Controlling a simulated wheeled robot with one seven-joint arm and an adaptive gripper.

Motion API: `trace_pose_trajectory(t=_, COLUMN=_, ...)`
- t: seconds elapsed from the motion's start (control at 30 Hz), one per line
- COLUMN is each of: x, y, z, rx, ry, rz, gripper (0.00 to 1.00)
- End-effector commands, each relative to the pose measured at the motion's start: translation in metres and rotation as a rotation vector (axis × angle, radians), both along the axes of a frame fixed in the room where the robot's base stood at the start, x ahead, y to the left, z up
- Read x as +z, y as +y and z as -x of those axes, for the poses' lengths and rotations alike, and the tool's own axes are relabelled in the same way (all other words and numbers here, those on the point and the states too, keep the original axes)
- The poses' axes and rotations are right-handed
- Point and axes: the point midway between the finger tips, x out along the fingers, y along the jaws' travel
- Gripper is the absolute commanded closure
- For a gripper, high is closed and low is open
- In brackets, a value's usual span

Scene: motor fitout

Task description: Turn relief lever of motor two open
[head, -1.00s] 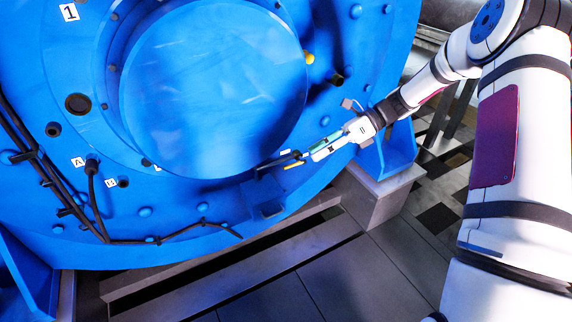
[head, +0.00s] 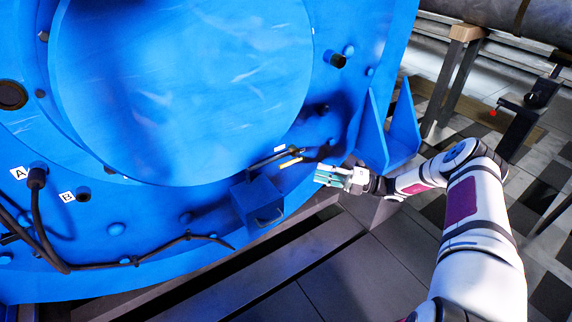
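The big blue motor housing (head: 180,70) fills the left and middle of the head view. The label is too small to read, so I cannot tell which is the relief lever. My gripper (head: 318,177) points left, just right of the yellow piece and apart from it. Its teal fingers look parted with nothing seen between them.
Black cables (head: 120,262) run along the housing's lower left, near the A and B labels. A blue support bracket (head: 390,135) stands behind and right of my gripper. A dark stand (head: 518,118) is at the far right.

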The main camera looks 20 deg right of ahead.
Motion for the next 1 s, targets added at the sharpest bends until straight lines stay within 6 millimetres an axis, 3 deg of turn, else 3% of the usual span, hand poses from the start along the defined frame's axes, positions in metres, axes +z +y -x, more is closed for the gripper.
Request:
trace_pose_trajectory(t=0.4, x=0.01, y=0.073, z=-0.034, rx=0.006, ry=-0.001, rz=0.002, gripper=0.68)
trace_pose_trajectory(t=0.6, x=0.015, y=0.099, z=-0.047, rx=0.005, ry=-0.003, rz=0.003, gripper=0.68)
trace_pose_trajectory(t=1.0, x=0.018, y=0.111, z=-0.054, rx=0.002, ry=-0.002, rz=0.004, gripper=0.68)
